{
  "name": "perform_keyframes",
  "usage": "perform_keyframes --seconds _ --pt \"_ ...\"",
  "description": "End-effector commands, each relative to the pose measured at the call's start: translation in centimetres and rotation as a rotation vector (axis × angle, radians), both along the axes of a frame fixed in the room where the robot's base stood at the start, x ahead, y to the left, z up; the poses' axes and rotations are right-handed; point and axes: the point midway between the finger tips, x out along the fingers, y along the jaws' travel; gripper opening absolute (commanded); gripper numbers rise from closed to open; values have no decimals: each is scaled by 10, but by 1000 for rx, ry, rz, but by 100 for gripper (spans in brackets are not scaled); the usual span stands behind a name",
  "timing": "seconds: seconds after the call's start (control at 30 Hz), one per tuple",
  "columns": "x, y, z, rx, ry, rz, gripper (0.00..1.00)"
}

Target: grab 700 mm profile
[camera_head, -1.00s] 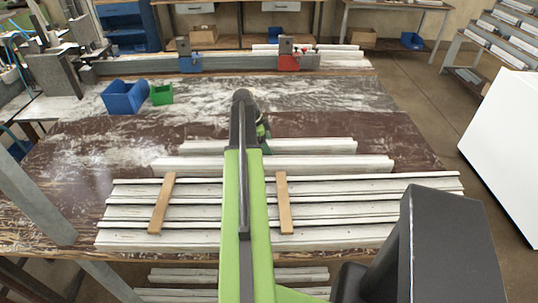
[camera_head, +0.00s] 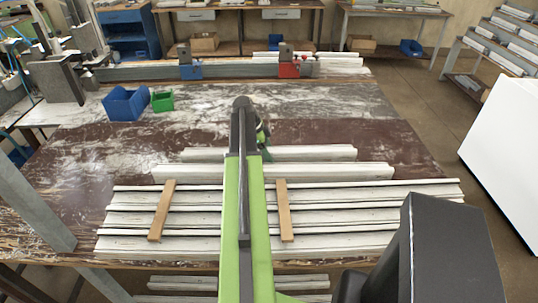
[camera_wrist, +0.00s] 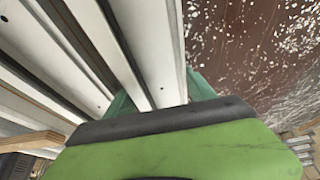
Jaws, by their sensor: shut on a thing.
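Two pale profiles lie apart from the stack, at its far side on the brown bench. The rearmost profile (camera_head: 310,153) is the shorter one. A longer profile (camera_head: 335,172) lies just in front of it. No length marking is readable. My gripper (camera_head: 265,153) is at the middle of the rearmost profile, partly hidden behind my green arm. In the wrist view, my gripper's teal fingers (camera_wrist: 162,98) sit on either side of the outermost pale profile (camera_wrist: 157,45), shut on it. Bare bench lies on its right. The profile appears level with its neighbour; I cannot tell whether it is lifted.
Several longer profiles (camera_head: 350,217) lie stacked at the front with wooden strips (camera_head: 285,212) across them. A blue bin (camera_head: 127,103) and a green bin (camera_head: 162,101) stand at the back left. Beyond is a rail with a blue clamp (camera_head: 191,70) and red clamp (camera_head: 289,68).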

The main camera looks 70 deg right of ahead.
Motion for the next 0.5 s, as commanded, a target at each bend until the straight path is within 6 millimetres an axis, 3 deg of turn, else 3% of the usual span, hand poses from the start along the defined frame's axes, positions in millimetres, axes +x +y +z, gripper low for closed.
perform_keyframes --seconds 0.17,0.5 --pt "0 0 8 0 1 0 0" --pt "0 0 45 0 1 0 0"
